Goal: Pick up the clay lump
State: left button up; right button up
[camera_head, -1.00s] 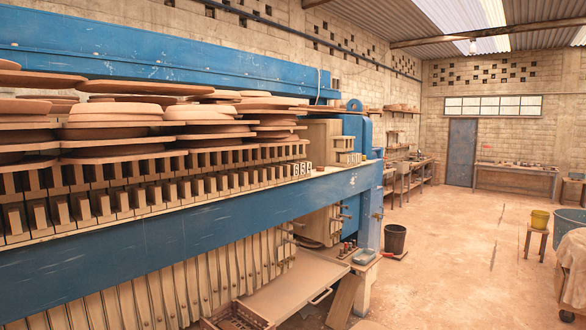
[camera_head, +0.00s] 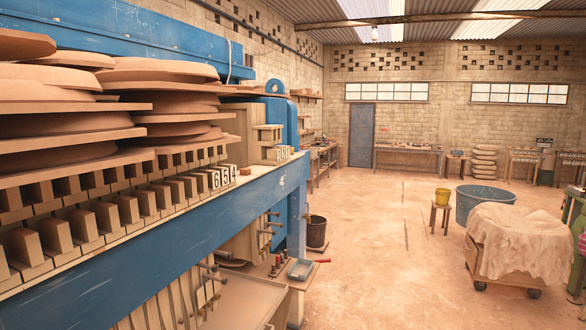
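I cannot pick out a clay lump for certain in the head view. A large cloth-covered mass (camera_head: 518,240) sits on a wheeled cart at the right; what is under the cloth is hidden. Flat clay-coloured discs (camera_head: 150,88) are stacked on boards on top of the blue filter press (camera_head: 170,235) at the left. Neither of my grippers shows in this view.
The press fills the left side. A dark bucket (camera_head: 316,231) stands by its far end. A yellow bucket (camera_head: 442,196) on a stool and a blue tub (camera_head: 484,200) stand at the right. The floor (camera_head: 385,265) between is clear.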

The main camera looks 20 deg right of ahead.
aim_at(245, 171)
jog(key=z, duration=0.5)
jog(key=i, duration=1.05)
jog(key=z, duration=0.5)
jog(key=i, duration=1.45)
jog(key=u, duration=0.3)
